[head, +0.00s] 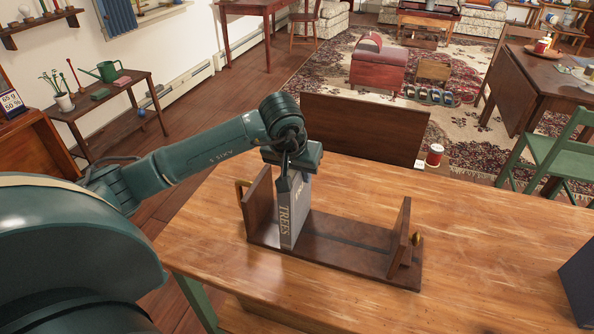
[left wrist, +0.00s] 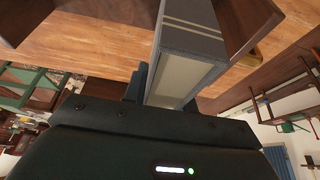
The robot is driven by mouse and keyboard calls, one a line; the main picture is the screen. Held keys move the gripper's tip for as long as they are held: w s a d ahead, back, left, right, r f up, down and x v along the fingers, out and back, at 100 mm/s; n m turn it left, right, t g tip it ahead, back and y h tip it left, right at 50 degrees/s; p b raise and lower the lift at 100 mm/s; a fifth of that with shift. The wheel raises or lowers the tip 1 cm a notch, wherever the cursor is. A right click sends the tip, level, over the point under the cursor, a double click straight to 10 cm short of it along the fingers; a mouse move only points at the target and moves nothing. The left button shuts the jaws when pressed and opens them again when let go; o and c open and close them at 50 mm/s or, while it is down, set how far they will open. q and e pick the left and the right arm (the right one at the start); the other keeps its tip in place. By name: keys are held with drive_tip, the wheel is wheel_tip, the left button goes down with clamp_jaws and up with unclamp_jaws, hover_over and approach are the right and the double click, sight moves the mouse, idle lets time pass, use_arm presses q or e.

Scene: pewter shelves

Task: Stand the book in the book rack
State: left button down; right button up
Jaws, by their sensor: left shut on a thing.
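The book (head: 289,212) is grey with a dark spine lettered "TREES". It stands upright in the wooden book rack (head: 355,246), close to the rack's left end board. Whether its bottom touches the rack floor I cannot tell. My left gripper (head: 294,172) is above the book and shut on its top part; the fingers are mostly hidden in the head view. In the left wrist view the book (left wrist: 185,58) extends away from the gripper (left wrist: 150,95), with the rack's end board (left wrist: 237,28) beside it. My right gripper is not in view.
The rack stands on a wooden table (head: 480,235) with clear surface around it. A dark blue object (head: 579,285) is at the table's right edge. A red-and-white spool-like item (head: 434,155) is near the far edge. The rack's right part is empty.

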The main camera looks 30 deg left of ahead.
use_arm(q)
drive_tip(key=shift+f, duration=0.1)
drive_tip(key=c, duration=1.1)
unclamp_jaws()
